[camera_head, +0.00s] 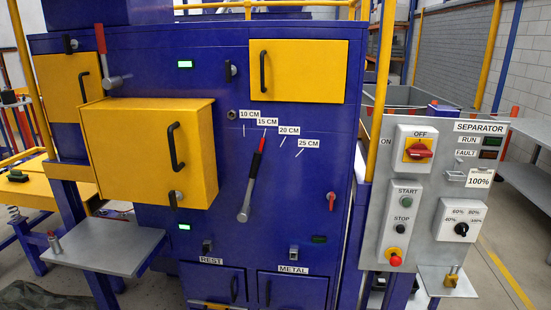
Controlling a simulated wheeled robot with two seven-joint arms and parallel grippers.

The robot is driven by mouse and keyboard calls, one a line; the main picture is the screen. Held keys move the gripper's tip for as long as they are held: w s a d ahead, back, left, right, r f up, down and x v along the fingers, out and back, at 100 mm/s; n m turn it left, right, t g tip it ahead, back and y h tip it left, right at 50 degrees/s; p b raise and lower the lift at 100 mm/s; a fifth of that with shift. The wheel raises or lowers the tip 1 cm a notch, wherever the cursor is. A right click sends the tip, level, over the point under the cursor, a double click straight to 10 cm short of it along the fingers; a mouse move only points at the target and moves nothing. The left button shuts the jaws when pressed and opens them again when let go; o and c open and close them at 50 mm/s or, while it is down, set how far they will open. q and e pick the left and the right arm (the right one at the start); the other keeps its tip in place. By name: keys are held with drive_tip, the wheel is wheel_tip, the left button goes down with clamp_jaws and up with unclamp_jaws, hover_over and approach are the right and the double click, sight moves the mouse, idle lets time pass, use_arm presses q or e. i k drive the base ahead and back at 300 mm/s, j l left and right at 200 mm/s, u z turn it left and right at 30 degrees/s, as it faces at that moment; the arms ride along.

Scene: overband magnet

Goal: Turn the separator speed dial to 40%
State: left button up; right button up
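The separator speed dial (461,229) is a round black knob on a white plate at the right side of the grey separator panel (425,262). A white tag (480,179) reading 100% sits above the dial. Neither of my grippers shows in the head view.
Left of the dial on the same panel are a red OFF switch (418,150), a green START button (405,202), a STOP button (400,229) and a red emergency knob (395,260). A padlock (451,278) is below. A yellow post (380,90) stands left of the panel.

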sight(460, 228)
drive_tip(key=z, duration=1.35)
